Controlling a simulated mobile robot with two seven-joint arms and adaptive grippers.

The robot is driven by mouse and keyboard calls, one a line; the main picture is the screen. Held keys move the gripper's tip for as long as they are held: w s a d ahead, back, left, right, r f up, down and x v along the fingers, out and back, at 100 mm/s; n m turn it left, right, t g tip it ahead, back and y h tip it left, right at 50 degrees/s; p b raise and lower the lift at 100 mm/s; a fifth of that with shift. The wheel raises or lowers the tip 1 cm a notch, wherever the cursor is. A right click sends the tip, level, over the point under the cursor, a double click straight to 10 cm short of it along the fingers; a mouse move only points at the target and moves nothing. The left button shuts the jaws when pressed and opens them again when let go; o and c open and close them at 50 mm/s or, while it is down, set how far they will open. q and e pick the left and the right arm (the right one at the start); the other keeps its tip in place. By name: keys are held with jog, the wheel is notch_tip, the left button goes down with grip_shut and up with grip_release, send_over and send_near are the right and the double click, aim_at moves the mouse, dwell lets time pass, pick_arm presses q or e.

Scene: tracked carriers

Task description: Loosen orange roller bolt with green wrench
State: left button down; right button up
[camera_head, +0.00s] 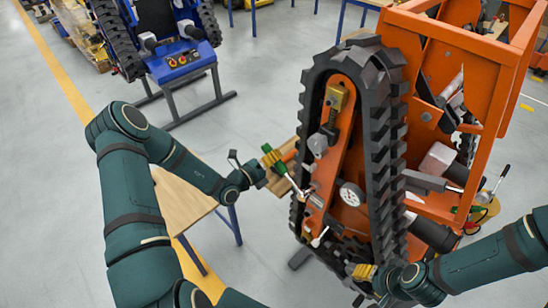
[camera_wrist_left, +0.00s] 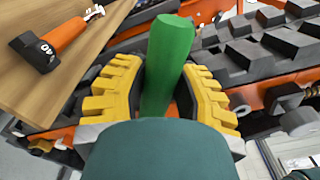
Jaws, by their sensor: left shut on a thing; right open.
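The green wrench (camera_head: 293,182) has a green handle and a shiny metal shaft. My left gripper (camera_head: 272,160) is shut on its handle. In the left wrist view the green handle (camera_wrist_left: 168,60) stands between the yellow finger pads of my left gripper (camera_wrist_left: 160,95). The wrench's metal end reaches the orange side plate inside the track (camera_head: 386,120), near the roller bolts (camera_head: 308,192). I cannot tell whether it sits on a bolt. My right gripper (camera_head: 364,272) is open and empty beside the lower part of the track.
A wooden table (camera_head: 182,203) stands left of the orange carrier (camera_head: 455,40). An orange-handled tool with a black head (camera_wrist_left: 35,52) lies on wood in the left wrist view. A blue carrier (camera_head: 183,62) stands behind; floor between is clear.

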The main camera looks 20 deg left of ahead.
pick_arm(q)
jog(key=shift+a+f+n, duration=0.15)
jog(key=shift+f+n, duration=0.15)
jog(key=shift+f, duration=0.1)
jog(key=shift+f, duration=0.1)
jog(key=shift+w+a+f+n+b, duration=0.25)
jog(key=shift+f+n+b, duration=0.2)
jog(key=shift+f+n, duration=0.15)
jog(key=shift+f, duration=0.1)
jog(key=shift+a+f+n+b, duration=0.25)
jog(key=shift+f+n+b, duration=0.1)
jog(key=shift+f+n, duration=0.25)
jog(key=shift+w+a+f+n+b, duration=0.15)
jog(key=shift+f+n+b, duration=0.3)
jog(key=shift+f, duration=0.35)
